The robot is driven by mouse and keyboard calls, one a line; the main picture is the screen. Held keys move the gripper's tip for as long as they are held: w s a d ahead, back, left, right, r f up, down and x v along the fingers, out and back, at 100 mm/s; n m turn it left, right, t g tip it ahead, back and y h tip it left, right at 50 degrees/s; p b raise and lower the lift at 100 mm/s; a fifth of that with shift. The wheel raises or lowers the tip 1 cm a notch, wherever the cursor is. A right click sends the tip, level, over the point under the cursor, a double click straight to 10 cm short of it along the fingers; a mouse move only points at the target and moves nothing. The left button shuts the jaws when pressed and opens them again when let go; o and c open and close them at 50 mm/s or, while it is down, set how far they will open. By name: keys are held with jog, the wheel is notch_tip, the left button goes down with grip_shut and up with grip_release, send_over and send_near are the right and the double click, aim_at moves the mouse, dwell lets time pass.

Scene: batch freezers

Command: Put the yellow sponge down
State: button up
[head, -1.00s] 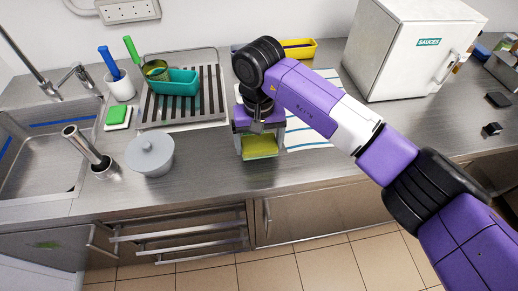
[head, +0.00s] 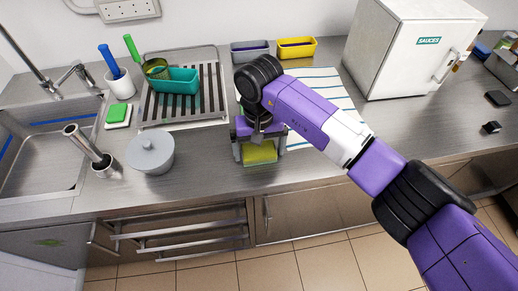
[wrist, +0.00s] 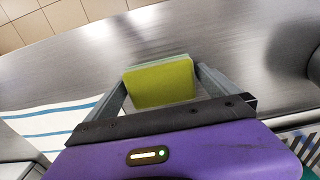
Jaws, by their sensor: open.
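The yellow sponge (head: 260,153) is at the front part of the steel counter, just below my gripper (head: 259,155) in the head view. In the wrist view the sponge (wrist: 160,84) lies between the two grey fingers of my gripper (wrist: 162,82), with a paler layer along its far edge. The fingers stand to either side of it, open. A narrow gap shows near the left finger; on the right the sponge is very close to the finger, and I cannot tell if they touch. The sponge's underside is hidden.
A striped cloth (head: 318,125) lies behind and right. A drying rack (head: 152,113) with a teal tub (head: 178,81), a lidded grey pot (head: 150,155) and a green sponge (head: 118,113) are left. A white sauces fridge (head: 395,60) stands back right. The counter (head: 205,165) between pot and gripper is clear.

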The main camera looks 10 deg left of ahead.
aim_at(259, 150)
notch_tip(259, 150, up, 12)
jog(key=b, duration=0.2)
jog(key=shift+r+b, duration=0.15)
jog(key=shift+b, duration=0.2)
